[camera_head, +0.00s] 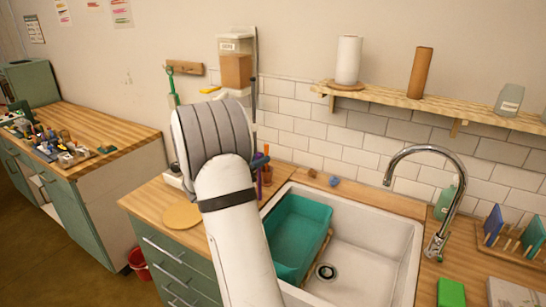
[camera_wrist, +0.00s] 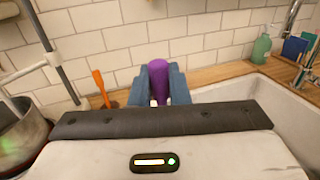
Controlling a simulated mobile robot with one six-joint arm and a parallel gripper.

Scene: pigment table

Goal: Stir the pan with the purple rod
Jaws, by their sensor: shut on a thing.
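The purple rod (camera_wrist: 159,82) stands between the blue fingers of my gripper (camera_wrist: 161,75) in the wrist view, and the fingers are shut on it. Its lower part is hidden behind the gripper body. A thin piece of the purple rod (camera_head: 259,184) also shows beside my arm in the head view. The pan (camera_wrist: 30,125), a metal pot with a reddish glow near its base, is at the left edge of the wrist view, apart from and left of the rod. Its inside is mostly cut off. In the head view my arm hides the pan.
An orange-handled tool (camera_wrist: 100,86) stands between pan and rod. A grey stand pole (camera_wrist: 52,50) rises by the pan. The white sink (camera_head: 375,245) with a teal basin (camera_head: 297,232) lies to the right. A round wooden board (camera_head: 183,216) lies on the counter at left.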

